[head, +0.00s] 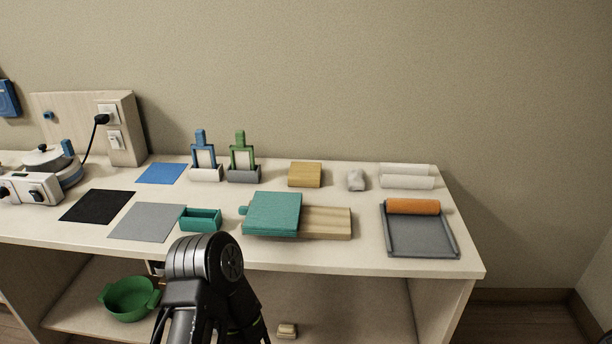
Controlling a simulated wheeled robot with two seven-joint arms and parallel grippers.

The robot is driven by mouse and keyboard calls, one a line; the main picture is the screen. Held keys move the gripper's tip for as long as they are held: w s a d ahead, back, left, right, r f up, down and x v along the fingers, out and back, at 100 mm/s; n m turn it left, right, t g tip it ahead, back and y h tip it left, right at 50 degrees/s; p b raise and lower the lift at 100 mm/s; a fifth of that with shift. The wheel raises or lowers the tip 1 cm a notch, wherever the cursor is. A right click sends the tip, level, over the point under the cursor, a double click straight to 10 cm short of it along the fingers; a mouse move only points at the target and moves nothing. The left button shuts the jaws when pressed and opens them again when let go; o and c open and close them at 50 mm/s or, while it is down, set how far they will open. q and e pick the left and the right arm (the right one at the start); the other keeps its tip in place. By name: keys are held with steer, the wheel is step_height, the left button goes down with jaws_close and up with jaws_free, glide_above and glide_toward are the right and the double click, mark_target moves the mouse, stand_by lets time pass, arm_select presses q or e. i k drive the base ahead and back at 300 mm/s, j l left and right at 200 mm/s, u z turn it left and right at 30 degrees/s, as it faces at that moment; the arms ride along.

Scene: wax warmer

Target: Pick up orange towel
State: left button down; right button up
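The orange towel (413,206) is a rolled cylinder. It lies across the back end of a grey shallow tray (422,238) at the right end of the table. Two white rolls (407,176) lie just behind it. A black arm link of mine rises at the bottom centre, well to the left of the towel and in front of the table. No gripper fingers of mine can be made out in the head view. Nothing is seen touching the towel.
A teal block and wooden board (326,222) lie left of the tray, with a teal open box (201,220) beyond. A grey lump (356,180) and tan block (305,175) stand behind. Bare tabletop (367,230) separates board and tray. The table's right edge is close to the tray.

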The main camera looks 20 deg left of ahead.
mark_target(394, 205)
steer(key=i+l, duration=0.4)
steer(key=l, duration=0.2)
steer(key=i+l, duration=0.4)
steer(key=l, duration=0.2)
steer(key=i+l, duration=0.4)
steer(key=l, duration=0.15)
steer(key=i+l+z, duration=0.1)
steer(key=i+l, duration=0.3)
steer(key=l, duration=0.2)
